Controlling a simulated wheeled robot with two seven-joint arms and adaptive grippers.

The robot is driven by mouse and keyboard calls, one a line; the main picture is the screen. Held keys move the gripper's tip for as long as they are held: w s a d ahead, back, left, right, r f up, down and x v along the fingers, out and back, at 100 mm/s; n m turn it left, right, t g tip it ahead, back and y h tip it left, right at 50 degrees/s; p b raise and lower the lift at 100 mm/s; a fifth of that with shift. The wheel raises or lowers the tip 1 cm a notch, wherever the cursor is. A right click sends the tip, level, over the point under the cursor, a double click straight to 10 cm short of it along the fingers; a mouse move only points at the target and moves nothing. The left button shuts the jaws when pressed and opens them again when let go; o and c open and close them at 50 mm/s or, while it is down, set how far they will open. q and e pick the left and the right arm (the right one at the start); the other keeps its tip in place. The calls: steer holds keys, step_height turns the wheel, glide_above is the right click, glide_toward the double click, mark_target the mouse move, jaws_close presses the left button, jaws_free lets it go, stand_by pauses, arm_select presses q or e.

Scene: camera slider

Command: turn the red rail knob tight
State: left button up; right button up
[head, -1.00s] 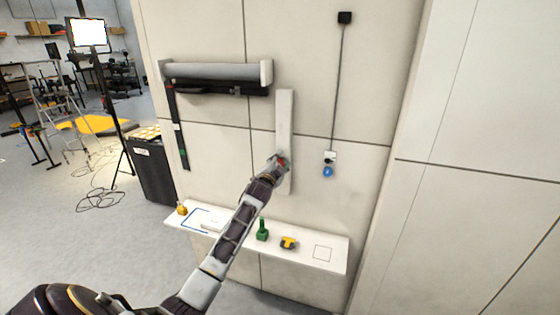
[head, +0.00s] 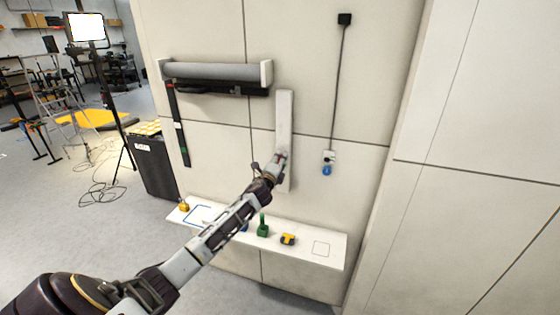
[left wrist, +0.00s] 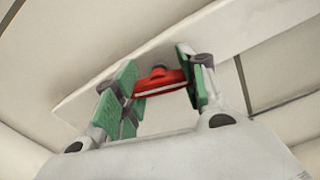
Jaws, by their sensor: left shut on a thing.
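The red rail knob (left wrist: 160,82) shows in the left wrist view, in front of the pale vertical rail (head: 285,120) on the wall. My left gripper (left wrist: 160,92) is around the knob, with its green-padded fingers at the knob's two sides, and it is shut on it. In the head view my left gripper (head: 277,163) is at the lower part of the rail and hides the knob. My right gripper is in neither view.
A white shelf (head: 335,246) below the rail holds a green object (head: 263,226), a yellow and dark object (head: 288,239) and a small yellow object (head: 184,206). A blue item (head: 327,170) hangs on a cable right of the rail. A grey roll (head: 215,71) is mounted at upper left.

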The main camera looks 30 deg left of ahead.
arm_select(q)
steer(key=shift+m+p, duration=0.3)
steer(key=shift+m, duration=1.2)
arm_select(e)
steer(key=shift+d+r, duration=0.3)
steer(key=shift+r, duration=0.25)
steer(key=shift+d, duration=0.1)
arm_select(q)
steer(key=o, duration=1)
steer(key=shift+c, duration=0.2)
steer(key=shift+o, duration=0.4)
steer(key=shift+s+f, duration=0.1)
steer(key=shift+f, duration=0.1)
